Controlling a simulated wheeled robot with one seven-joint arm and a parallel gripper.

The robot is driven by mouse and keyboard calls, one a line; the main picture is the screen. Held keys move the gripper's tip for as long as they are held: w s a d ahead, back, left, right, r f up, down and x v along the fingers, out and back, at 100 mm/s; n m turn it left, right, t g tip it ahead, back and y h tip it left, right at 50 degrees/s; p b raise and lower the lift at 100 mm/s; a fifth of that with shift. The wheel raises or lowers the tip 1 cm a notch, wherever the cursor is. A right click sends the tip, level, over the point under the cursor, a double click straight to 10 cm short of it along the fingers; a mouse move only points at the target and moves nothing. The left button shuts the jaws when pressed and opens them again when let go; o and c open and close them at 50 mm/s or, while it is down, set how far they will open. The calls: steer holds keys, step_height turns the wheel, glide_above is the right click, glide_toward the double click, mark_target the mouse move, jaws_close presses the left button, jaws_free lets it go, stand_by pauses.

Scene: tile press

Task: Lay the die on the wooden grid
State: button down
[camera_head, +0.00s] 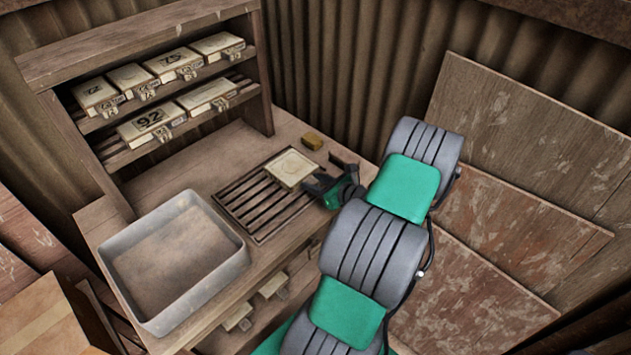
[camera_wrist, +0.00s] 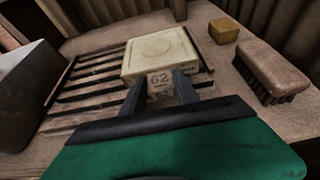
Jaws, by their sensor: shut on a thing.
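The die (camera_head: 291,169) is a flat, cream-coloured square block with a raised rim on top. In the wrist view the die (camera_wrist: 158,54) shows a front tab marked 62. My gripper (camera_head: 314,184) is shut on the die's front tab, and its two dark fingers (camera_wrist: 160,86) stand on either side of that tab. The wooden grid (camera_head: 250,203) is a rack of dark parallel slats on the bench; it also shows in the wrist view (camera_wrist: 85,85). The die is over the grid's right back part. I cannot tell whether its underside touches the slats.
A grey tray (camera_head: 236,262) stands left of the grid. A yellow block (camera_head: 312,140) and a brush (camera_wrist: 272,68) lie to the right and back. A shelf (camera_head: 150,45) with several numbered dies stands behind. Bare bench (camera_head: 195,165) lies between shelf and grid.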

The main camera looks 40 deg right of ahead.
steer(key=c, duration=0.9)
jaws_free()
steer(key=b+v, duration=0.1)
steer(key=v, duration=1.1)
steer(key=w+a+r+n+g+y, duration=0.2)
steer(key=w+a+n+g, duration=0.2)
steer(key=a+n, duration=0.4)
steer(key=w+a+r+n+g+y, duration=0.1)
steer(key=w+a+n+g, duration=0.2)
steer(key=w+a+n, duration=0.35)
steer(key=s+a+r+n+g+h, duration=0.1)
steer(key=s+a+r+n, duration=0.2)
steer(key=a+n, duration=0.3)
steer(key=s+a+r+n+g+h, duration=0.1)
steer(key=s+a+r+n, duration=0.2)
steer(key=a+n, duration=0.4)
steer(key=s+a+r+n+g+h, duration=0.1)
steer(key=s+a+r+n, duration=0.2)
steer(key=a+n, duration=0.3)
steer(key=shift+a+r+n, duration=0.2)
steer(key=shift+r+n, duration=0.25)
steer(key=shift+n, duration=0.25)
steer(key=shift+a+r+n, duration=0.15)
steer(key=shift+r+n, duration=0.25)
steer(key=shift+n, duration=0.25)
